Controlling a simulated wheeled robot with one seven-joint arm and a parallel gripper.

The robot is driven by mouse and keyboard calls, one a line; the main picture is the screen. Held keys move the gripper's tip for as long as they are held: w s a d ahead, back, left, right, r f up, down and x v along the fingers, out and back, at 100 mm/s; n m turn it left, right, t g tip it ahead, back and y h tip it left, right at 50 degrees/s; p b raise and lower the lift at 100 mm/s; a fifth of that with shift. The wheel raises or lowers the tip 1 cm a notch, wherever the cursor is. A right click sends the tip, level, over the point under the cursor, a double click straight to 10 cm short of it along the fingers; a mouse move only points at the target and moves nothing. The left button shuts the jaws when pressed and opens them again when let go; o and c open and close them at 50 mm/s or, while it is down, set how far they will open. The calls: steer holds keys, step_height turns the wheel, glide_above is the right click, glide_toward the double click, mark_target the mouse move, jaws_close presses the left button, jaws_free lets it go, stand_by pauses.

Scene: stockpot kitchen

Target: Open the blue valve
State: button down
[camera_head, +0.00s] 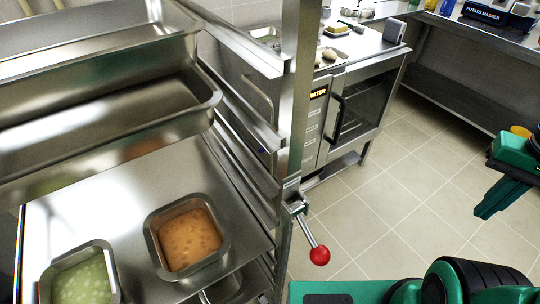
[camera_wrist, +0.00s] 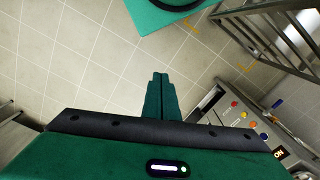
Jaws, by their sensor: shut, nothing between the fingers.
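My gripper (camera_head: 484,212) is at the right edge of the head view, over open floor and away from the rack and oven. In the wrist view its fingers (camera_wrist: 160,76) lie together, shut and empty, with floor tiles beyond. No blue valve shows clearly. A small blue dot (camera_wrist: 264,136) is on a steel panel (camera_wrist: 214,108) at the right of the wrist view, beside red and orange dots. I cannot tell if either is the valve. My gripper is apart from both.
A steel rack (camera_head: 291,130) holds pans, with a red-knobbed lever (camera_head: 319,255) on its post. Food pans, one orange (camera_head: 150,247) and one green (camera_head: 43,292), are at lower left. An oven (camera_head: 358,110) stands behind. A counter (camera_head: 447,22) is at upper right. Tiled floor between is clear.

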steer(key=w+a+f+m+t, duration=0.1)
steer(key=w+a+f+m, duration=0.15)
steer(key=w+f, duration=0.45)
steer(key=w+a+f+m+t, duration=0.1)
steer(key=w+a+f, duration=0.2)
steer(key=w, duration=0.7)
steer(key=w+a+f+m+t, duration=0.1)
steer(key=w+a+f, duration=0.3)
steer(key=w, duration=0.5)
steer(key=w+a+f+m+t+y, duration=0.2)
steer(key=w+a+f+m, duration=0.3)
steer(key=a, duration=0.4)
steer(key=w+a+f+m+t+y, duration=0.2)
steer(key=w+a+f+m+t, duration=0.1)
steer(key=a+f+m, duration=0.6)
steer(key=w+a+f+m+t+y, duration=0.25)
steer(key=w+a+f+m, duration=0.2)
steer(key=a, duration=0.55)
steer(key=w+a+f, duration=0.2)
steer(key=w+a, duration=0.3)
steer(key=w, duration=0.2)
steer(key=shift+g, duration=0.35)
steer(key=shift+w+r, duration=0.1)
